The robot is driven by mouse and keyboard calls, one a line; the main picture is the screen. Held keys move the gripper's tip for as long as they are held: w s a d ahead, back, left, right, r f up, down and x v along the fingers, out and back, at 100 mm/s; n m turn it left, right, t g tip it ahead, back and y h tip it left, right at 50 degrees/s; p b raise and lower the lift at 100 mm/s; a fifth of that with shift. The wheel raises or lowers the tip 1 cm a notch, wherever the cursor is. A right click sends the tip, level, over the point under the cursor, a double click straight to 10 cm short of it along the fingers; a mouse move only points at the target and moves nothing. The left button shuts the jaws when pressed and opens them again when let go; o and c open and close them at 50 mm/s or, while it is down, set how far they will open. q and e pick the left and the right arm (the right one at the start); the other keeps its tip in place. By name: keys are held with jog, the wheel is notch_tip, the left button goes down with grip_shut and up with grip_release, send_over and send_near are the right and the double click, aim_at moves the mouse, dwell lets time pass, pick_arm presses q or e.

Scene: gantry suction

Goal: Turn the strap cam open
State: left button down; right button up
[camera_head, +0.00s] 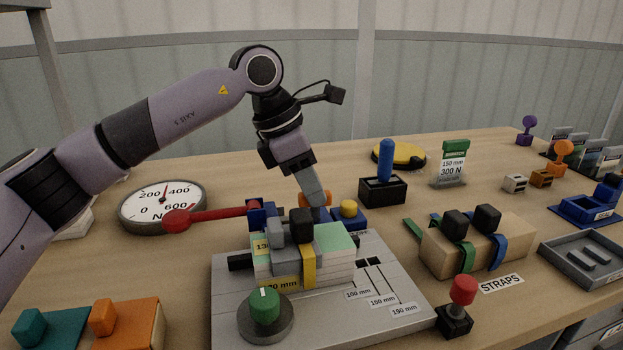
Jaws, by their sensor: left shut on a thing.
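A layered stack of green, white and yellow blocks (338,240) sits on the grey fixture plate (385,318). A yellow strap (309,266) runs over its front. The strap's black cam (301,230) sits on top of the stack. My left gripper (317,206) reaches down from above, its fingertips at the upper right of this cam. It appears shut on the cam; the fingers hide the exact contact. My right gripper is not in view.
A red-knobbed lever (215,214) lies left of the stack, before a round gauge (163,206). A green knob (265,306) stands at the plate's front. A tan block (479,250) with green and blue straps stands right. A blue-handled black box (382,190) is behind.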

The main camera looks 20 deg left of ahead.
pick_arm(q)
jog(key=shift+r+m+p, duration=0.25)
jog(key=shift+m+p, duration=0.15)
jog(key=shift+p, duration=0.05)
jog(key=shift+m+p, duration=0.3)
jog(key=shift+p, duration=0.15)
jog(key=m+g+p, duration=0.1)
jog(key=m, duration=0.1)
jog(key=m+p, duration=0.1)
jog(key=p, duration=0.1)
jog(key=shift+w+m+g+h+p, duration=0.15)
jog(key=shift+m+g+h+p, duration=0.15)
jog(key=shift+m+g+h, duration=0.1)
jog(key=m+g+p, duration=0.1)
jog(key=m+p, duration=0.1)
jog(key=m, duration=0.1)
jog(key=shift+w+m, duration=0.1)
jog(key=shift+m, duration=0.2)
jog(key=m+g+p, duration=0.1)
jog(key=m, duration=0.1)
jog(key=shift+m+y+p, duration=0.3)
jog(key=m+g, duration=0.1)
jog(key=m, duration=0.1)
jog(key=m+y+p, duration=0.1)
jog(key=m, duration=0.2)
jog(key=shift+w+f+g, duration=0.15)
jog(key=shift+w+g, duration=0.05)
jog(key=shift+g, duration=0.2)
jog(key=shift+m+y, duration=0.3)
